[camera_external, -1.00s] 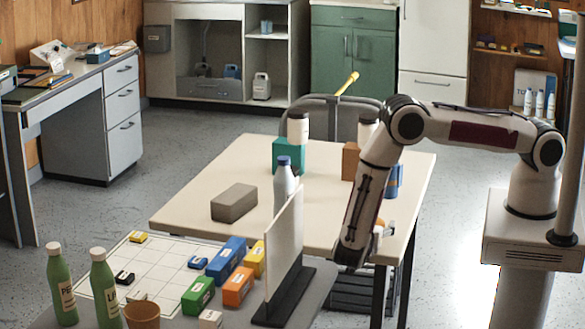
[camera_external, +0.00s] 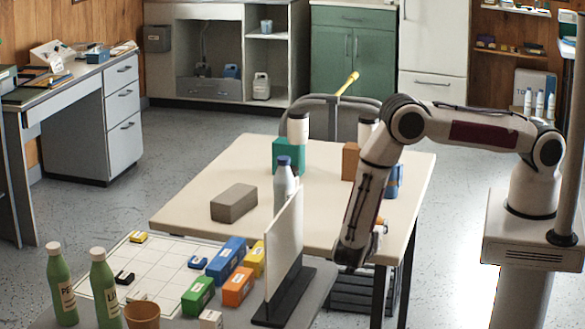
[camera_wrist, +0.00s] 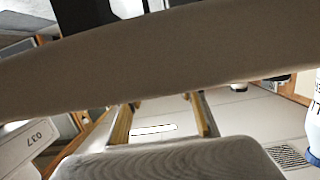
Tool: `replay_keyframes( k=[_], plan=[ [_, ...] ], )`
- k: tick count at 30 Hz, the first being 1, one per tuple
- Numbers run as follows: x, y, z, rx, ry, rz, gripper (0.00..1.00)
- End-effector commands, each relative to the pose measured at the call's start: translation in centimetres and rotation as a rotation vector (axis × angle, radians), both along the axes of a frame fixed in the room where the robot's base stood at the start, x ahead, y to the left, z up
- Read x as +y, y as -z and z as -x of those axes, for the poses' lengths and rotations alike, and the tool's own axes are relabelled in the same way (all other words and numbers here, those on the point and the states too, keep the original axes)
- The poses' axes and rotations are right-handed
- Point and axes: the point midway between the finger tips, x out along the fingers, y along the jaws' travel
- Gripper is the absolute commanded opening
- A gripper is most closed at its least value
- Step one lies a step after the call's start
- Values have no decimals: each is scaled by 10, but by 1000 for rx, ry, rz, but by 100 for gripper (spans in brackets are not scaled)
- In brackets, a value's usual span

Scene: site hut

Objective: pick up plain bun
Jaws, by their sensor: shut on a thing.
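My gripper (camera_external: 350,254) is at the low end of my arm, by the table's front right edge, right of the upright white board. Its fingers are hard to make out there. In the wrist view a broad, smooth tan-brown surface with a curved lower edge fills the upper part, very close to the camera; it looks like the plain bun (camera_wrist: 160,65), held in the shut gripper. Dark parts of my gripper show above it. The bun cannot be picked out in the external view, where my arm and gripper block the sight.
The cream table (camera_external: 200,207) carries a grey block (camera_external: 234,203), a teal box (camera_external: 287,156) and a bottle (camera_external: 284,185). The white board (camera_external: 284,245) stands left of my gripper. A nearer surface holds coloured boxes, green bottles (camera_external: 104,288) and a brown cup (camera_external: 142,315).

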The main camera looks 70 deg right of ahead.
Motion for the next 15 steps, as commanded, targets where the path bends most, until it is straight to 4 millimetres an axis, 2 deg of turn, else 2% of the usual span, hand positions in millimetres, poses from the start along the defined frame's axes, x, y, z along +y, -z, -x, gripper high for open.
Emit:
replay_keyframes(
  k=[8,15],
  plan=[
    [0,-17,0,-2,0,0,17],
    [0,-44,0,-1,0,-1,17]
  ],
)
